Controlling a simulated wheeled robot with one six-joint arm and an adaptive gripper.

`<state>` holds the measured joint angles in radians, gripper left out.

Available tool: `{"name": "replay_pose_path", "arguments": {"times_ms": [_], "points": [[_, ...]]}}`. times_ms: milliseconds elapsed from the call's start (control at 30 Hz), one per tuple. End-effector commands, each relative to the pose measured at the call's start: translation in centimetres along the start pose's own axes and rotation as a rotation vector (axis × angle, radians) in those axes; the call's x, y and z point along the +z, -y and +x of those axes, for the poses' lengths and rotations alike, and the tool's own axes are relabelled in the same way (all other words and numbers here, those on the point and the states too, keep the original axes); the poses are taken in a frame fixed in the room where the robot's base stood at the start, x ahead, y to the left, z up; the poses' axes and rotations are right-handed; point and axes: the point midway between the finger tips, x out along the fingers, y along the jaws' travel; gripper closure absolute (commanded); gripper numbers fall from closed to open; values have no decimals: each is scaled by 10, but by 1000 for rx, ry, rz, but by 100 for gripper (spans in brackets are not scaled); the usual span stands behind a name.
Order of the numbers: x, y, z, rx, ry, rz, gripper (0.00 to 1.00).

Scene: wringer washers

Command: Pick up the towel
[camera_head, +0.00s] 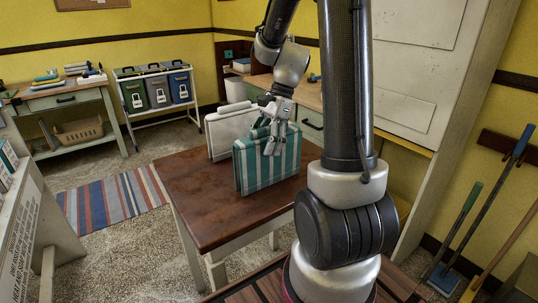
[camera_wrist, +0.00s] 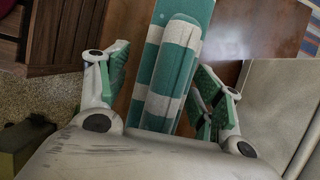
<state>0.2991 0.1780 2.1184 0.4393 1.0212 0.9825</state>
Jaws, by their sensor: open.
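A green-and-white striped towel (camera_head: 283,168) stands upright on the brown table, shaped like a flat block with a raised ridge along its top. In the wrist view the towel (camera_wrist: 172,65) runs between my fingers, its ridge towards the camera. My gripper (camera_head: 272,146) is above and partly in front of the towel's top in the head view. In the wrist view my gripper (camera_wrist: 161,68) is open, with a finger on each side of the ridge. I cannot tell whether the fingers touch it.
A similar white item (camera_head: 229,132) stands close behind the towel on the table (camera_head: 204,203). The table's near left part is bare. Colored bins (camera_head: 158,92) stand in a rack at the back. A striped rug (camera_head: 115,199) lies left. Long-handled tools (camera_head: 480,220) lean at the right wall.

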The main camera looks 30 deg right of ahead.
Motion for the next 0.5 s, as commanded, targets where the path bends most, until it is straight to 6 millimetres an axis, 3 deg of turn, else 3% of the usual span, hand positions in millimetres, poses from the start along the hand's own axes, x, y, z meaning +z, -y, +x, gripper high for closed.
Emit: {"name": "replay_pose_path", "arguments": {"times_ms": [500], "points": [[-2, 0, 4, 0, 0, 0, 34]]}}
